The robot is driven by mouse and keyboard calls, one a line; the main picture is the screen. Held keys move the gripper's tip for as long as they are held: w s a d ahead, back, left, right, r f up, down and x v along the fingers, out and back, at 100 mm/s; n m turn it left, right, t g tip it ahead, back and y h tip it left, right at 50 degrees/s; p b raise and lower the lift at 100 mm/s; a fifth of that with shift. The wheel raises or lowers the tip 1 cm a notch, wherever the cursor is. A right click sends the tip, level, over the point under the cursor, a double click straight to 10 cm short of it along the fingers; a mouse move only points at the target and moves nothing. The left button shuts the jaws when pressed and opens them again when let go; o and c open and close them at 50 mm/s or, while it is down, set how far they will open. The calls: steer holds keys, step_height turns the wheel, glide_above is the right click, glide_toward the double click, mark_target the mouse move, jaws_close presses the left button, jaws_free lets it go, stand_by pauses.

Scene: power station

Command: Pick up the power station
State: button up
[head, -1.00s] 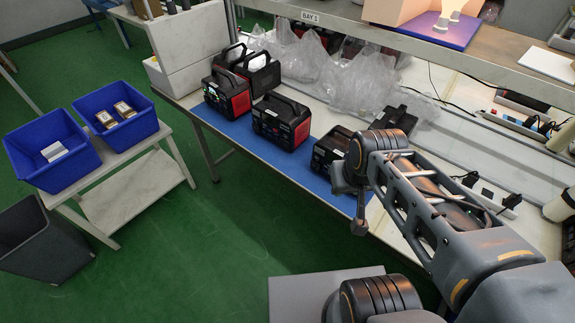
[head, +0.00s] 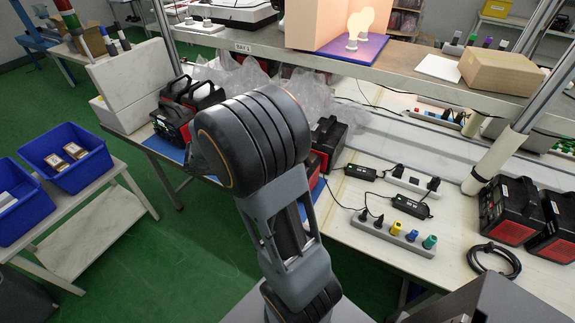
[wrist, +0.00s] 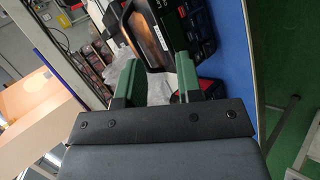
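Several black and red power stations stand on the bench. In the head view one (head: 172,124) is at the left end of the blue mat, and another (head: 327,140) is partly hidden to the right of my arm. My arm covers the middle of the mat, and my gripper is hidden there. In the wrist view my gripper (wrist: 158,62) has its two green fingers apart. The black handle of a power station (wrist: 200,28) shows between and just beyond the fingertips. I cannot tell whether a finger touches it.
Two more power stations (head: 508,210) stand at the right near a coiled cable (head: 493,261) and a power strip (head: 393,232). A shelf edge (head: 390,65) runs above the bench. Blue bins (head: 68,158) stand on a side table at the left.

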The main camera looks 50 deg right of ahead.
steer(key=w+d+f+h, duration=0.1)
steer(key=d, duration=0.3)
steer(key=w+d+f+h+p, duration=0.1)
steer(key=d+f+h, duration=0.1)
steer(key=d, duration=0.2)
steer(key=w+d+f+h, duration=0.1)
steer(key=w+d, duration=0.1)
steer(key=d, duration=0.3)
steer(key=shift+f+n+h+p, duration=0.25)
steer(key=shift+n+h+p, duration=0.05)
steer(key=shift+p, duration=0.1)
steer(key=shift+p+x, duration=0.75)
steer(key=shift+x, duration=2.6)
steer(key=shift+w+r, duration=0.1)
steer(key=c, duration=0.6)
jaws_close()
steer(key=shift+w, duration=0.1)
